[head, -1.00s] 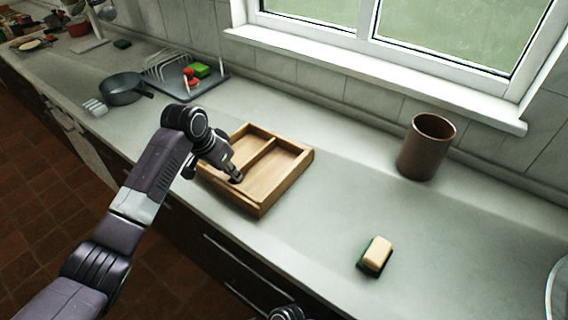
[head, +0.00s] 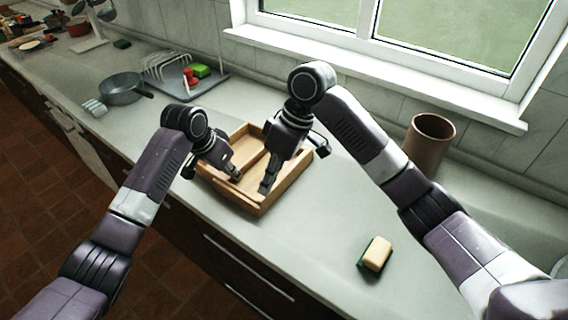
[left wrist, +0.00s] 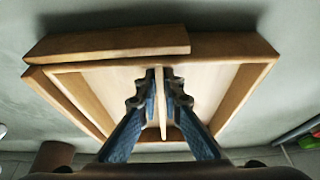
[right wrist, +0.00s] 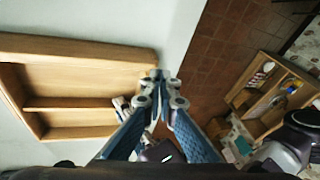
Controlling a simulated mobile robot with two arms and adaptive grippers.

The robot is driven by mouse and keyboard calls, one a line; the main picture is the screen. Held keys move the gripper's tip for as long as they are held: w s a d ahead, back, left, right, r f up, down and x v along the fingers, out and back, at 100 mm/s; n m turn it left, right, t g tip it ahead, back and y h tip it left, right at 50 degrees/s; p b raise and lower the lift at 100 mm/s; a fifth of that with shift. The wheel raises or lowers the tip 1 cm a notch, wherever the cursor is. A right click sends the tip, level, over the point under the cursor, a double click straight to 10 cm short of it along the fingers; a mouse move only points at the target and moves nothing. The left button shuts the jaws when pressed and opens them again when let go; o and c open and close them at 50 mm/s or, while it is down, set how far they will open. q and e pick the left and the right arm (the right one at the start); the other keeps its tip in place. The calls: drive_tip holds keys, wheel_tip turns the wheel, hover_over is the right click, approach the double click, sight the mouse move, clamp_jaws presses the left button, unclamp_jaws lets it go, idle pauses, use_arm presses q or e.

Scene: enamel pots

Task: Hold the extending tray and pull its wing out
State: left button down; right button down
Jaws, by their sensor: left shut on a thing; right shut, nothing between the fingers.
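The wooden extending tray (head: 289,187) lies on the counter, with a divider (head: 251,161) across its inside. My left gripper (head: 237,179) is inside the tray, shut on the divider; in the left wrist view the divider (left wrist: 163,108) stands between its fingers (left wrist: 165,76). In that view, a long wooden front piece (left wrist: 110,43) sits slightly offset from the tray's frame; I take it as the wing. My right gripper (head: 266,189) is shut and empty, over the tray's front right part. In the right wrist view its fingertips (right wrist: 162,82) are beside the tray's edge (right wrist: 80,50).
A yellow and green sponge (head: 376,254) lies to the right and a brown pot (head: 428,145) stands behind my right forearm. A grey pan (head: 121,89) and a dish rack (head: 190,78) are at the back left. The counter in front of the sponge is clear.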

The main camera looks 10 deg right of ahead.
drive_tip(key=w+d+r+m+t+h, duration=0.1)
drive_tip(key=w+d+r+m+t, duration=0.3)
drive_tip(key=w, duration=0.6)
drive_tip(key=w+f, duration=0.1)
drive_tip(key=f, duration=0.2)
drive_tip(key=f+n, duration=0.1)
drive_tip(key=f, duration=0.1)
drive_tip(key=w+a+f+n, duration=0.1)
drive_tip(key=f, duration=0.2)
drive_tip(key=shift+w+a+f+g+h, duration=0.1)
drive_tip(key=shift+w+f+g+h, duration=0.2)
drive_tip(key=shift+w+f+g, duration=0.1)
drive_tip(key=shift+s+d+r, duration=0.15)
drive_tip(key=shift+s+d, duration=1.25)
drive_tip(key=shift+s, duration=0.1)
drive_tip(key=shift+d, duration=0.1)
drive_tip(key=s+d, duration=0.8)
drive_tip(key=s, duration=0.1)
drive_tip(key=shift+d, duration=0.35)
drive_tip(key=shift+w, duration=0.1)
